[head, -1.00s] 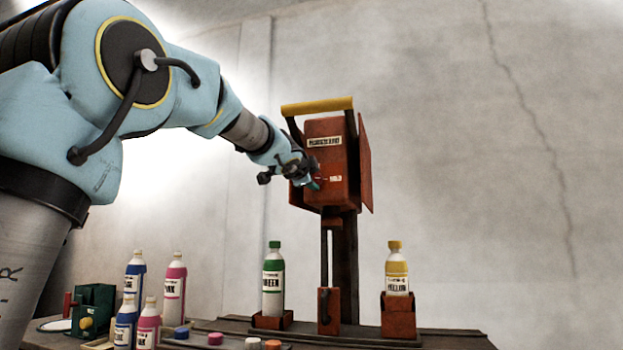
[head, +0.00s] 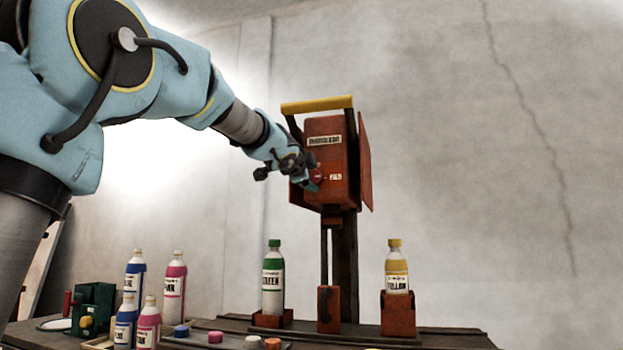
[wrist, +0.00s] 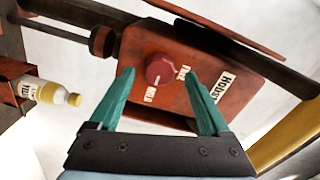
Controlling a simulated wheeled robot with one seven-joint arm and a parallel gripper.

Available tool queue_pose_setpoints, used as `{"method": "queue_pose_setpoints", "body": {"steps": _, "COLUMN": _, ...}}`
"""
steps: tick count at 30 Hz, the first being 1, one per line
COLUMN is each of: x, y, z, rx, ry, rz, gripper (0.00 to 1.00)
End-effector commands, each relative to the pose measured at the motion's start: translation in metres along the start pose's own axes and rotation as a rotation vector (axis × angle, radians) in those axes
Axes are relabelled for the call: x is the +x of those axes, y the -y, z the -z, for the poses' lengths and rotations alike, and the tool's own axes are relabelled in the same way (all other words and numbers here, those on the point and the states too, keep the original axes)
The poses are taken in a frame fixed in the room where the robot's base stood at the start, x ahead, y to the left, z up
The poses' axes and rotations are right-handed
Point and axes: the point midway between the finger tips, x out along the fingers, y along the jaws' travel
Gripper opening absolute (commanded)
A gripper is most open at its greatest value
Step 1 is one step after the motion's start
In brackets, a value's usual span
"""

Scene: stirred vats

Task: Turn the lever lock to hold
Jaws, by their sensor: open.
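The lever lock is a round dark red knob (wrist: 160,71) on the front of a rust-orange box (head: 327,133). Small white labels stand beside the knob in the wrist view; one seems to read HOLD (wrist: 151,95) and another FREE (wrist: 184,74), though both are small. My gripper (wrist: 166,88) is open, its two green fingers pointing at the box with the knob between and just beyond their tips. I cannot tell whether a finger touches it. In the head view my gripper (head: 311,182) covers part of the box's lower left front. A yellow-handled lever (head: 317,105) is raised above the box.
A green bottle (head: 273,280) stands in a holder left of the post, a yellow bottle (head: 397,268) in one at right. Blue and pink bottles (head: 174,286) and several caps (head: 215,337) are on the table's left. The space right of the box is clear.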

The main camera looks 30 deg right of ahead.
Motion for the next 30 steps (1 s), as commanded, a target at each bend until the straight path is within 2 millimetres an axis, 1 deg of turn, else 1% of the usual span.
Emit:
{"method": "queue_pose_setpoints", "body": {"steps": 1, "x": -0.011, "y": -0.001, "z": 0.000, "rx": 0.000, "ry": -0.001, "rz": 0.002, "gripper": 0.81}}
{"method": "queue_pose_setpoints", "body": {"steps": 6, "x": -0.046, "y": -0.001, "z": 0.000, "rx": 0.000, "ry": -0.001, "rz": 0.002, "gripper": 0.81}}
{"method": "queue_pose_setpoints", "body": {"steps": 9, "x": -0.064, "y": -0.001, "z": 0.000, "rx": 0.000, "ry": -0.001, "rz": 0.002, "gripper": 0.81}}
{"method": "queue_pose_setpoints", "body": {"steps": 12, "x": -0.078, "y": 0.000, "z": 0.000, "rx": 0.000, "ry": -0.001, "rz": 0.002, "gripper": 0.81}}
{"method": "queue_pose_setpoints", "body": {"steps": 15, "x": -0.086, "y": -0.001, "z": 0.000, "rx": 0.000, "ry": -0.001, "rz": 0.001, "gripper": 0.81}}
{"method": "queue_pose_setpoints", "body": {"steps": 18, "x": -0.090, "y": -0.001, "z": 0.000, "rx": 0.000, "ry": 0.000, "rz": 0.000, "gripper": 0.81}}
{"method": "queue_pose_setpoints", "body": {"steps": 30, "x": -0.090, "y": -0.001, "z": 0.000, "rx": 0.000, "ry": 0.000, "rz": 0.000, "gripper": 0.81}}
